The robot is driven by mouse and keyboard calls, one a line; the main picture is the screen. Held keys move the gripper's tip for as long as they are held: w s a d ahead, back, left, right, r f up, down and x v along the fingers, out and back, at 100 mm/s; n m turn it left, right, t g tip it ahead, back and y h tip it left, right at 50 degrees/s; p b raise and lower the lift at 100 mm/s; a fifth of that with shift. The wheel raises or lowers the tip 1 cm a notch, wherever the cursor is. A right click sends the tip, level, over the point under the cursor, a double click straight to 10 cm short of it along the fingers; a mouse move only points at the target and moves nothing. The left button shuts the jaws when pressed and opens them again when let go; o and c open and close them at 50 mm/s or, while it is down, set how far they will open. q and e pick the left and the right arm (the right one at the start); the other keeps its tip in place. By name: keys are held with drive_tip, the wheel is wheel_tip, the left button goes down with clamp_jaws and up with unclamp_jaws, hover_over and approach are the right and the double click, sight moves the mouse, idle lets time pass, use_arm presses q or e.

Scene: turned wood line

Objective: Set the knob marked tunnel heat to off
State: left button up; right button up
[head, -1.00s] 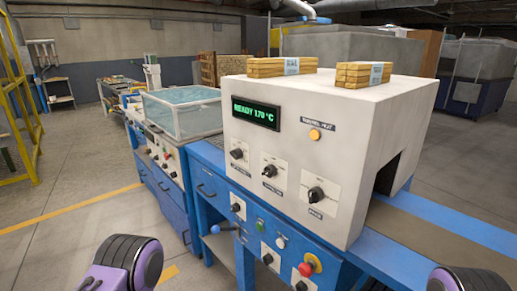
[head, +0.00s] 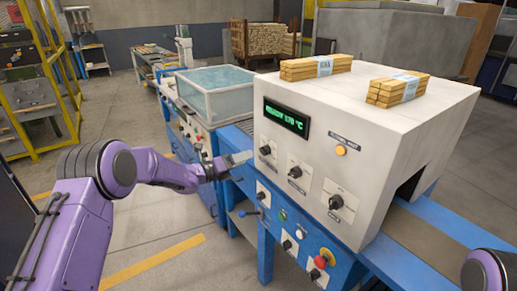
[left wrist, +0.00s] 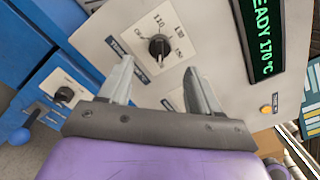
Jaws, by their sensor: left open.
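A white machine housing (head: 395,140) carries several black knobs on its front. The leftmost knob (head: 265,150) sits on a white plate below the green display; the same knob (left wrist: 160,46) shows in the left wrist view with a scale around it. Its label seems to begin with "TUNNEL", but the small print is hard to read. My left gripper (head: 240,158) is open and empty, just left of this knob in the head view. In the left wrist view its two fingers (left wrist: 161,82) are spread on either side below the knob, apart from it. My right gripper is out of view.
The display (head: 286,117) reads READY 170 °C. An amber lamp (head: 341,151) is right of it. Other knobs (head: 295,172) (head: 336,202) are close by. A red button (head: 320,262) and a blue-handled lever (head: 250,213) are lower. Wood bundles (head: 316,67) lie on top.

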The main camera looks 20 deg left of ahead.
sight(261, 152)
use_arm(q)
drive_tip(key=p+x, duration=0.1)
drive_tip(key=x, duration=0.6)
drive_tip(key=shift+d+p, duration=0.1)
drive_tip(key=shift+p, duration=0.2)
drive_tip(key=c, duration=1)
drive_tip(key=shift+c, duration=0.2)
